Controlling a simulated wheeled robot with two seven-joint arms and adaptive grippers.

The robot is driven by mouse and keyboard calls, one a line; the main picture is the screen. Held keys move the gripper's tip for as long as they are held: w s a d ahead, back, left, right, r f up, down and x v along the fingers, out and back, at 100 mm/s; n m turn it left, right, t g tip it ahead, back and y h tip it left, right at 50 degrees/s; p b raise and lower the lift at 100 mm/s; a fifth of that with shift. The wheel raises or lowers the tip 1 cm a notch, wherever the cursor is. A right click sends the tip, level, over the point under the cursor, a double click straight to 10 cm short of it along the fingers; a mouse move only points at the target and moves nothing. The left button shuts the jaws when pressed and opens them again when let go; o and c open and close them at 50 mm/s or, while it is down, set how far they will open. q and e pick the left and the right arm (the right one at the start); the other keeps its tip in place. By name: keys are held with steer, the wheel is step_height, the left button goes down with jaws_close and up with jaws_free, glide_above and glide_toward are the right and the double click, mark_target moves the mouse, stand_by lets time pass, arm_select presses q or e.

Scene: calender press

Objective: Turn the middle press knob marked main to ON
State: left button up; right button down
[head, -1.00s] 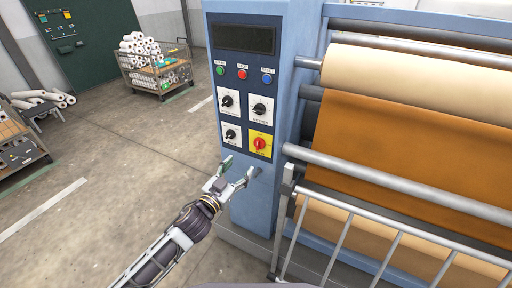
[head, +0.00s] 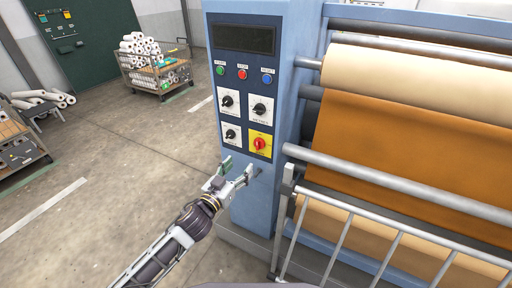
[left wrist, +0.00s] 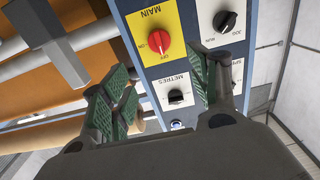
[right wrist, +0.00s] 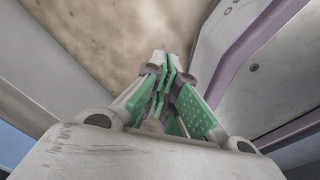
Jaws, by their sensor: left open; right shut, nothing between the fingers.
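The main knob (head: 259,144) is a red rotary knob on a yellow plate, at the lower right of the blue press's dark control panel (head: 246,88). My left gripper (head: 237,170) is open and empty, just below the yellow plate. In the left wrist view its green-padded fingers (left wrist: 165,92) are spread, with the knob beyond them, not touched. My right gripper (right wrist: 168,88) is shut and empty, seen only in the right wrist view.
Black knobs on white plates (head: 262,109) sit above and left of the red one. Green, red and blue buttons (head: 243,73) are higher up. A metal guard rail (head: 345,232) and rollers stand to the right. Open floor (head: 110,150) lies left.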

arm_select(q)
glide_toward(257, 145)
steer(key=shift+x, duration=1.9)
steer(key=shift+w+d+f, duration=0.1)
steer(key=shift+w+d, duration=0.2)
steer(key=shift+w, duration=0.3)
steer(key=shift+x, duration=1.05)
steer(key=shift+w+d, duration=0.15)
steer(key=shift+w, duration=0.1)
steer(key=shift+w+d, duration=0.2)
steer(key=shift+w, duration=0.25)
steer(key=shift+w+d, duration=0.15)
steer(key=shift+w, duration=0.05)
arm_select(e)
steer(key=shift+s+a+r, duration=0.15)
steer(key=shift+a+r, duration=0.15)
steer(key=shift+a, duration=0.05)
